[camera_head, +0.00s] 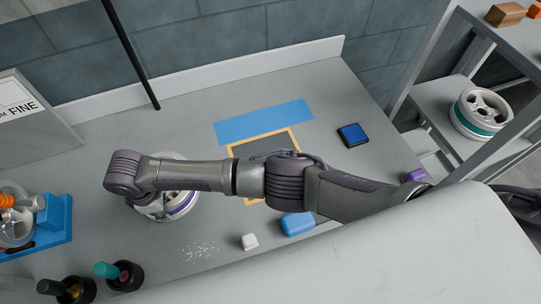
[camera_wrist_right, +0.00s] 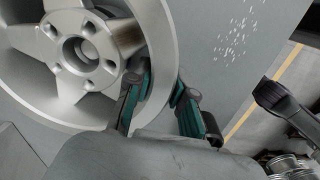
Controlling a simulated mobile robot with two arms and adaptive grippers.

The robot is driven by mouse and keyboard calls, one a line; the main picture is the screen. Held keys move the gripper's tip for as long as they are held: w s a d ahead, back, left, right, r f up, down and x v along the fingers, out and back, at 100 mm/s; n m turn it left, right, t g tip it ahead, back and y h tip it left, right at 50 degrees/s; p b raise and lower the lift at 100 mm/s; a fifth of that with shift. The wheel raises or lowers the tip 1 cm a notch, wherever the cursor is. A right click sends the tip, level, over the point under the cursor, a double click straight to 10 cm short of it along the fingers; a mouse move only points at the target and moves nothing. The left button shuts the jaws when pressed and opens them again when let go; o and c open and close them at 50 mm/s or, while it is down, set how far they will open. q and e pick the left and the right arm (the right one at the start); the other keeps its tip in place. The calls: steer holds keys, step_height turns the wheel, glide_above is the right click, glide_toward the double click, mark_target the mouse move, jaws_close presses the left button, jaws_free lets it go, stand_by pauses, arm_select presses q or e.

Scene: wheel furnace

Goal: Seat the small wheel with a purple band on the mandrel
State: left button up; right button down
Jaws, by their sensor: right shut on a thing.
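The small wheel (camera_head: 181,205) has a silver-white rim and a purple band. It is at the left of the grey table in the head view, partly hidden under my right wrist. In the right wrist view the wheel (camera_wrist_right: 95,95) fills the upper left, with silver spokes, a hub hole and bolt holes. My right gripper (camera_wrist_right: 161,90) has its teal fingers on either side of the wheel's rim and is shut on it. I cannot tell whether the wheel touches the table. I cannot identify the mandrel for certain. My left gripper is not in view.
A blue fixture (camera_head: 55,216) with an orange-topped part stands at the left edge. A teal-banded wheel (camera_head: 481,112) is on the right shelf.

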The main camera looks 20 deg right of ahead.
steer(key=shift+f+b, duration=0.35)
steer(key=shift+f, duration=0.25)
steer(key=c, duration=1)
jaws_free()
steer(key=shift+o, duration=0.4)
steer(key=shift+f, duration=0.1)
steer(key=r, duration=1.2)
steer(key=shift+s+r, duration=0.1)
steer(key=shift+s, duration=0.15)
